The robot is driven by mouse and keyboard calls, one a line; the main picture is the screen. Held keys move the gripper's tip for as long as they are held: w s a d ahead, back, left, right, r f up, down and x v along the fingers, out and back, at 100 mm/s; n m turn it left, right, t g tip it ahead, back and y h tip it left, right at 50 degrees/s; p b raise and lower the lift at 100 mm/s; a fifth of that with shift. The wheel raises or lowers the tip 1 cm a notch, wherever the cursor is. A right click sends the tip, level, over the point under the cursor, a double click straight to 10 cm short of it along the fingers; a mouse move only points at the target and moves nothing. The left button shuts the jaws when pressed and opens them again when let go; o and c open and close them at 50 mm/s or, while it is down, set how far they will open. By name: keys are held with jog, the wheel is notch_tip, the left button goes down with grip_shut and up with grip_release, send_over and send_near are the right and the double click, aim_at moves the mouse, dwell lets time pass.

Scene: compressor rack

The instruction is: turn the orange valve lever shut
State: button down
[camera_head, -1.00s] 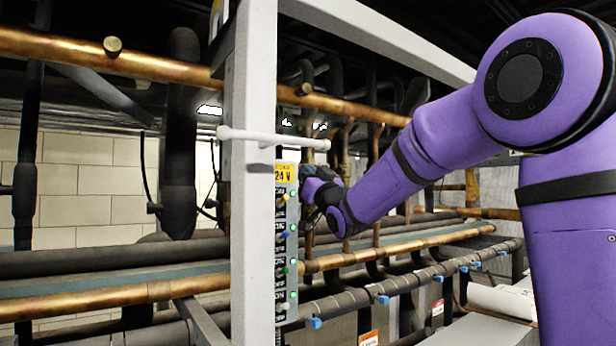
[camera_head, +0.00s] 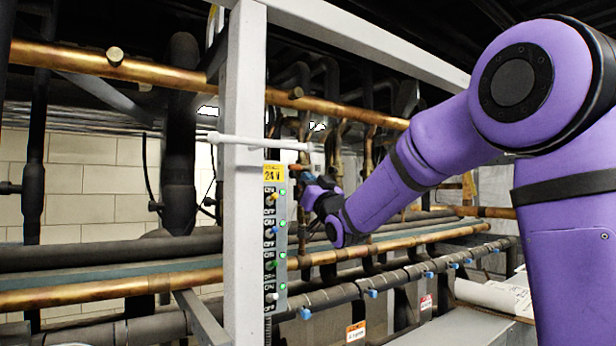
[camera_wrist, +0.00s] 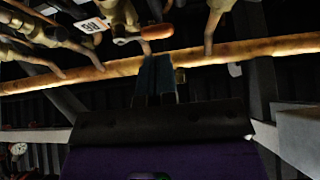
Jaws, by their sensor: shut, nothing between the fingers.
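The orange valve lever (camera_wrist: 157,32) shows in the wrist view just beyond my fingertips, near a copper pipe. It also shows as a small orange bar (camera_head: 298,168) in the head view, just right of the 24 V panel. My gripper (camera_wrist: 155,60) is shut and empty, with its blue-grey fingers pointing toward the lever. In the head view my gripper (camera_head: 307,180) is beside and slightly below the lever. I cannot tell whether the fingertips touch it. The valve body is mostly dark and hard to make out.
The switch panel (camera_head: 275,235) on the grey upright (camera_head: 243,150) stands close left of my gripper. A white bar (camera_head: 262,142) crosses above the panel. Copper pipes (camera_head: 160,72) and dark insulated pipes (camera_head: 110,253) run across the rack.

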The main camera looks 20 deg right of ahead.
jog(key=v, duration=0.9)
jog(key=shift+f, duration=0.2)
jog(key=shift+s+h, duration=0.15)
jog(key=shift+h, duration=0.15)
jog(key=s+f+g+h, duration=0.1)
jog(key=s+f+g, duration=0.5)
jog(key=s, duration=0.4)
jog(key=s+a+f+m+g+h, duration=0.1)
jog(key=s+f+g, duration=0.5)
jog(key=s, duration=0.5)
jog(key=s+a+f+g+h, duration=0.1)
jog(key=s+f+g, duration=0.5)
jog(key=s, duration=0.5)
jog(key=shift+a+f+m+g+h, duration=0.15)
jog(key=shift+f+m+g+h, duration=0.2)
jog(key=shift+g, duration=0.25)
jog(key=shift+r, duration=0.1)
